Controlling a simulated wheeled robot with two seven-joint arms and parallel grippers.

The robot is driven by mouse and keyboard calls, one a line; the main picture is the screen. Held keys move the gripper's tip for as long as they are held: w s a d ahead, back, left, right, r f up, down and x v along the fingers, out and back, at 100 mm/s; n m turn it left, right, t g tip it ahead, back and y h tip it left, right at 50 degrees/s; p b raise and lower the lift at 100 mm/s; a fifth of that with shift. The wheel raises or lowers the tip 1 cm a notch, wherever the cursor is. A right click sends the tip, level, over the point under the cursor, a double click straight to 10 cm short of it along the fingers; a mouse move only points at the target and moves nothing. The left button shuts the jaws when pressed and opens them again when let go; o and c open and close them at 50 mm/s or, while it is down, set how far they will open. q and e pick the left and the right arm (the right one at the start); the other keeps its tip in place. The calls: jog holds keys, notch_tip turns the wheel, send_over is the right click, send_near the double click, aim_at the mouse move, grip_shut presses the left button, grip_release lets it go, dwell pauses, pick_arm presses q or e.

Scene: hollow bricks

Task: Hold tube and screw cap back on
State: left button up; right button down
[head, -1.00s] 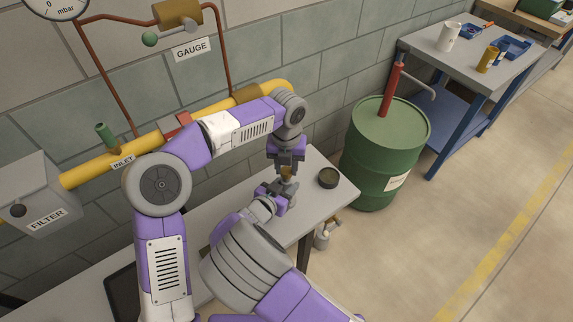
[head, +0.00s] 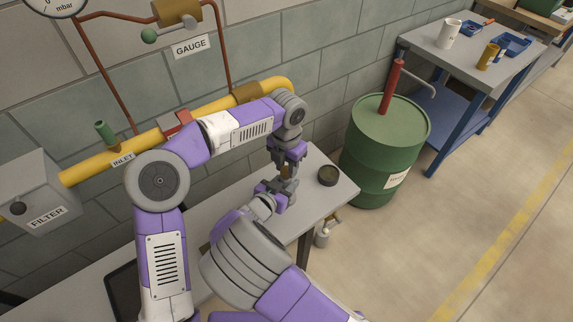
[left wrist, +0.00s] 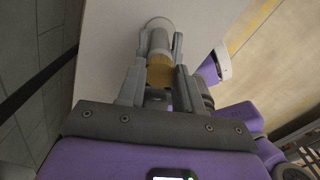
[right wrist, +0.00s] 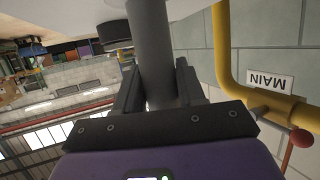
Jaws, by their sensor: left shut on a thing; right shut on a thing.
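My left gripper (head: 287,166) comes down from above. In the left wrist view it is shut on the brass-coloured cap (left wrist: 160,72), which sits between its fingers. A pale grey cylinder shows beyond the cap there. My right gripper (head: 279,191) reaches in from the front, just below the left one. In the right wrist view it is shut on the grey tube (right wrist: 150,45), which runs between its fingers. The two grippers are one above the other over the table. The joint between cap and tube is too small and covered to judge.
A round dark dish (head: 328,176) stands on the grey table (head: 340,196), right of the grippers. A green drum (head: 385,150) stands beyond the table's right end. The yellow pipe (head: 85,175) runs along the wall behind my left arm.

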dwell(0.3)
pick_arm(q)
jog(key=o, duration=1)
jog(key=shift+r, duration=2.25)
jog(key=shift+c, duration=0.4)
